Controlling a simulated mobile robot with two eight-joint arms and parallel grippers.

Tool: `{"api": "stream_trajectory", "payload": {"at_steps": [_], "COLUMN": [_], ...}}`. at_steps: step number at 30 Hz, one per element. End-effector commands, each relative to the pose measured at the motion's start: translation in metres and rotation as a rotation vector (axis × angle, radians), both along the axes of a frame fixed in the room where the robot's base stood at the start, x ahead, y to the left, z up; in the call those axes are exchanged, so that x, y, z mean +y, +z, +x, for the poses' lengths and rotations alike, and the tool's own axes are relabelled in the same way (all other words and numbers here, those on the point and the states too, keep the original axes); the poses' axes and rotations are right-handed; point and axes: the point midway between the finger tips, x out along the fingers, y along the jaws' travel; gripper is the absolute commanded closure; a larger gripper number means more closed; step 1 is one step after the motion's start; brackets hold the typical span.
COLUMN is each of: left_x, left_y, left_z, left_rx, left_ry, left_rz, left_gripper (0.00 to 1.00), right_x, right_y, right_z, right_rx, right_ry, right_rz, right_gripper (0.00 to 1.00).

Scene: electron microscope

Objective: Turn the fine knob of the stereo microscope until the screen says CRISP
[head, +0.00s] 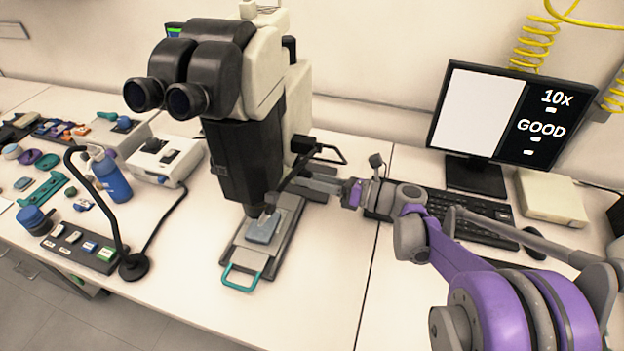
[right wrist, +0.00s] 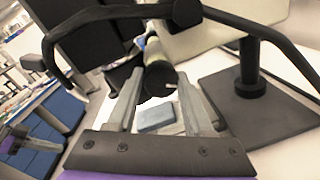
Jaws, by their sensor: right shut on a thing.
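The stereo microscope (head: 240,160) stands on the bench with black eyepieces and a cream body. Its screen (head: 480,110) reads "10x" and "GOOD", with a plain white panel on the left half. My right gripper (head: 290,182) reaches in from the right to the side of the microscope. In the right wrist view, my gripper (right wrist: 163,84) is shut on the black fine knob (right wrist: 160,78), which has a small pale mark on its face. In the head view the knob is mostly hidden by the gripper. My left gripper is not in view.
A grey-blue block (head: 263,228) lies on the stage under the microscope. A black bent bar (head: 322,152) is close by my right gripper. A keyboard (head: 470,217) lies before the screen. A gooseneck lamp (head: 118,220) and a blue bottle (head: 112,178) stand at left. The front bench is clear.

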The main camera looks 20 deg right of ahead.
Motion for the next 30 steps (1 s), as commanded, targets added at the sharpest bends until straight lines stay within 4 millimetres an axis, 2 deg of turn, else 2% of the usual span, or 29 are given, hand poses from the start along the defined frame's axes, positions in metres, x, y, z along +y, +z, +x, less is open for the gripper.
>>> {"api": "stream_trajectory", "payload": {"at_steps": [12,30], "left_x": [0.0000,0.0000], "left_y": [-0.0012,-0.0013], "left_z": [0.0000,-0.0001], "left_rx": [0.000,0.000], "left_ry": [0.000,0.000], "left_rz": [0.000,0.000], "left_gripper": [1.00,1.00], "right_x": [-0.0007,-0.0007], "right_y": [-0.0001,0.0000], "right_z": [0.0005,0.0006], "right_rx": [0.181,0.212], "right_ry": [-0.001,0.000], "right_rz": [0.121,0.143], "right_gripper": [1.00,1.00]}}
